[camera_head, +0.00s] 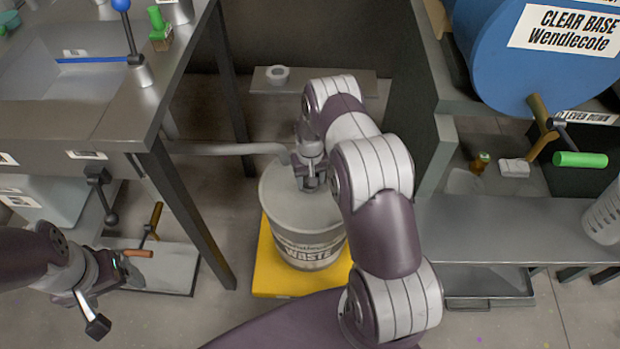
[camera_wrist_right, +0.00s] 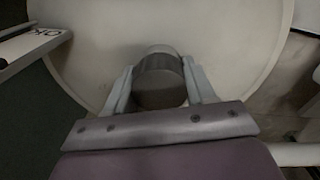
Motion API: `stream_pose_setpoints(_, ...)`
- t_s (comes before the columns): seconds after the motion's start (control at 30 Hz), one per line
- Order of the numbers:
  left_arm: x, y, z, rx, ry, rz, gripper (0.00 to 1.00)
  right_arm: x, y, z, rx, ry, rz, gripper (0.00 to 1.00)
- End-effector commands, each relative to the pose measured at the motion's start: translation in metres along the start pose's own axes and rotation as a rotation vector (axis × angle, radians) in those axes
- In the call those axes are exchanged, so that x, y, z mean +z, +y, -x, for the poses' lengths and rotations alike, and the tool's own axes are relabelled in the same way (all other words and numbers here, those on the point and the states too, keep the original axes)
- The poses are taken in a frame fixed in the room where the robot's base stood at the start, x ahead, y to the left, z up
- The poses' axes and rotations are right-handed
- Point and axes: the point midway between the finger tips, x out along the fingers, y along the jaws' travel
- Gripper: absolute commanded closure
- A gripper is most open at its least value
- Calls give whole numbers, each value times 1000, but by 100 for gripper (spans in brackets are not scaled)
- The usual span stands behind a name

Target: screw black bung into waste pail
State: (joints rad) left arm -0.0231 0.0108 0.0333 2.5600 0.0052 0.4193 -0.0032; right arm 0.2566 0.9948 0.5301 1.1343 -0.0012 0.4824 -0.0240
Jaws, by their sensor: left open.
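The waste pail (camera_head: 300,240) is a pale round pail with a "WASTE" label, standing upright on a yellow base. My right gripper (camera_head: 310,184) points down over the pail's top. In the right wrist view, the right gripper (camera_wrist_right: 160,85) has its two fingers on either side of the black bung (camera_wrist_right: 160,88), a dark short cylinder, and appears shut on it. The bung is at the pail's pale top (camera_wrist_right: 225,55); whether it is seated in the opening is hidden. My left gripper (camera_head: 115,292) is open and empty at the lower left, away from the pail.
A grey pipe (camera_head: 225,149) runs from the left bench (camera_head: 130,110) toward the pail's top. The bench leg (camera_head: 190,210) stands left of the pail. A dark panel (camera_head: 410,110) and low shelf (camera_head: 500,230) stand to the right. A blue drum (camera_head: 540,70) is at upper right.

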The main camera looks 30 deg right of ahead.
Motion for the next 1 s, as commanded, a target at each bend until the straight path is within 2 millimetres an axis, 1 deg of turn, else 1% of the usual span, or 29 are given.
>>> stream_pose_setpoints(0.17,0,0,0,0,0,0,17,0,0,0,0,0,-12,77)
stream_pose_setpoints(0.23,0,0,0,0,0,0,17,0,0,0,0,0,-104,77)
stream_pose_setpoints(0.27,0,0,0,0,0,0,17,0,0,0,0,0,-175,77)
stream_pose_setpoints(0.5,0,0,-1,0,0,0,17,0,0,-1,0,0,-869,77)
stream_pose_setpoints(0.6,0,0,-1,0,0,0,17,0,0,-1,0,-1,-1088,77)
stream_pose_setpoints(0.7,0,0,-1,0,0,0,17,0,0,-1,0,-1,-1191,77)
stream_pose_setpoints(0.9,0,0,-1,0,0,0,17,0,0,-1,0,-1,-1203,78)
stream_pose_setpoints(0.93,0,0,-1,0,0,0,17,0,0,-1,0,-1,-1203,40)
stream_pose_setpoints(0.97,0,0,-1,0,0,0,17,0,0,-1,0,-1,-1203,30)
stream_pose_setpoints(1.0,0,0,-1,0,0,0,17,0,0,-1,0,-1,-1202,25)
